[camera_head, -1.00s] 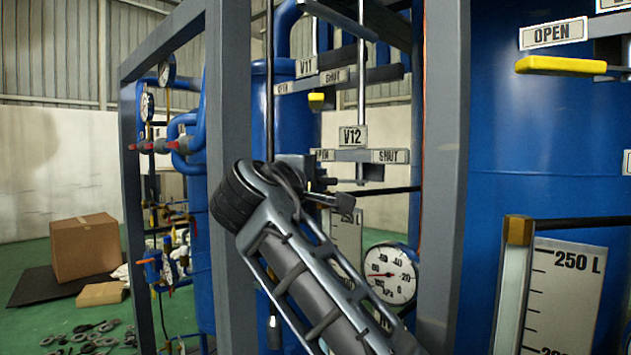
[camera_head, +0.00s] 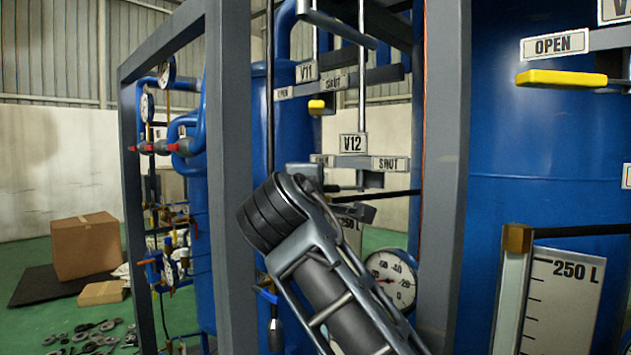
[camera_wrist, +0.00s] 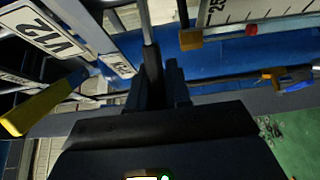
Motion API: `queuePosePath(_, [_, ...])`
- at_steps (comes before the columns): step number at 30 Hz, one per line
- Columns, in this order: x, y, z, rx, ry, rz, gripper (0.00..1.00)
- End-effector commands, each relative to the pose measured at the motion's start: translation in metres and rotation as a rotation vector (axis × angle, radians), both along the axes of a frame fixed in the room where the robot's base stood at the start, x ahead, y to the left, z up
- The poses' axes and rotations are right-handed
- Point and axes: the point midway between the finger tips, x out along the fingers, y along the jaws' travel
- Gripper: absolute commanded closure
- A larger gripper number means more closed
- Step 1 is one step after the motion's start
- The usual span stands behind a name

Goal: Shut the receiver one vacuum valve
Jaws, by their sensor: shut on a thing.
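The V12 tag (camera_head: 352,145) is on a bracket behind the grey frame, with a SHUT plate (camera_head: 389,164) at the bracket's right. The V12 tag also shows there (camera_wrist: 40,32), upside down, near a yellow handle (camera_wrist: 40,105).
Grey frame posts stand left (camera_head: 230,180) and right (camera_head: 443,180) of my arm. A dial gauge (camera_head: 392,278) is close beside my wrist. The V11 tag (camera_head: 307,71) is above left. At right are a yellow handle (camera_head: 562,78) and a 250 L scale (camera_head: 565,290).

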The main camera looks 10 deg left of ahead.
Motion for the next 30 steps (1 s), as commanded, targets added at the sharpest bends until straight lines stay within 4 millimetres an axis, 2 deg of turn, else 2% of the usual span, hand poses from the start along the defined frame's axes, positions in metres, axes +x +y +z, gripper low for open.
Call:
queuePosePath(15, [-0.031,-0.013,0.000,0.001,0.004,0.416,1.00])
queuePosePath(30, [-0.042,-0.018,-0.002,-0.001,0.004,0.586,1.00])
